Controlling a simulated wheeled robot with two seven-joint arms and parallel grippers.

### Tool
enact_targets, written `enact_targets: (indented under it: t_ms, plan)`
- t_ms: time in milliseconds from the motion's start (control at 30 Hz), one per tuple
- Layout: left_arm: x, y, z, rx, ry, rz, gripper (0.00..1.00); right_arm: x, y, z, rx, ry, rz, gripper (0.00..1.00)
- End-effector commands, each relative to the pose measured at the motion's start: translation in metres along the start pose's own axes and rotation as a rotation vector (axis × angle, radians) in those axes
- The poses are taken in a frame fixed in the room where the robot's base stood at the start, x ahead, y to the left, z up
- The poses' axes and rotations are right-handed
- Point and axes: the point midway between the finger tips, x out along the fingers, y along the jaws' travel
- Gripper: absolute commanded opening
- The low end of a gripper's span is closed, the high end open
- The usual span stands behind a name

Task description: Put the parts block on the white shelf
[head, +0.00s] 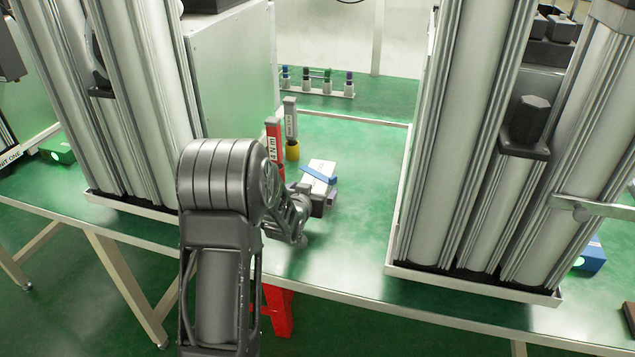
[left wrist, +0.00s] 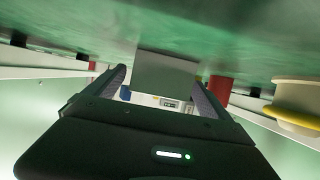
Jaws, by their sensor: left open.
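A small white block with a blue strip (head: 321,168), which I take for the parts block, is on the green table between the two column groups. My left gripper (head: 318,194) reaches in low over the table at its near side, open and partly hidden by my own wrist. In the left wrist view, a plain grey-green face of a block (left wrist: 165,75) shows between the two open fingers of the gripper (left wrist: 160,92). I cannot tell whether the fingers touch it. I cannot make out the white shelf for sure. My right gripper is not in view.
Tall sieve columns (head: 150,100) stand at left and more columns (head: 450,140) at right. A red labelled post (head: 275,143) and a grey post with a yellow base (head: 291,130) stand behind the gripper. A rack of bottles (head: 315,91) is farther back. Table right of the block is clear.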

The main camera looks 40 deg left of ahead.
Motion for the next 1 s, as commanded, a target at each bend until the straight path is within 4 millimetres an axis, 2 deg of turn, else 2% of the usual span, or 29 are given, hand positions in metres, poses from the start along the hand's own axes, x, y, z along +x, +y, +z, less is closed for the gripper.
enact_targets:
  t_ms: [100,200,767,1000]
  plan:
    - [0.017,-0.001,0.000,0.002,0.000,-0.001,0.94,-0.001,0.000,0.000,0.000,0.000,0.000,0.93]
    - [0.022,0.000,0.000,0.000,0.000,0.000,0.94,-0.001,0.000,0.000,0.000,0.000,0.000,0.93]
    - [0.022,0.000,0.000,-0.001,0.000,0.000,0.94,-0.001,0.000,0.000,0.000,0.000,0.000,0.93]
    - [0.022,0.000,0.000,-0.001,0.000,0.000,0.76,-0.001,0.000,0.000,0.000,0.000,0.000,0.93]
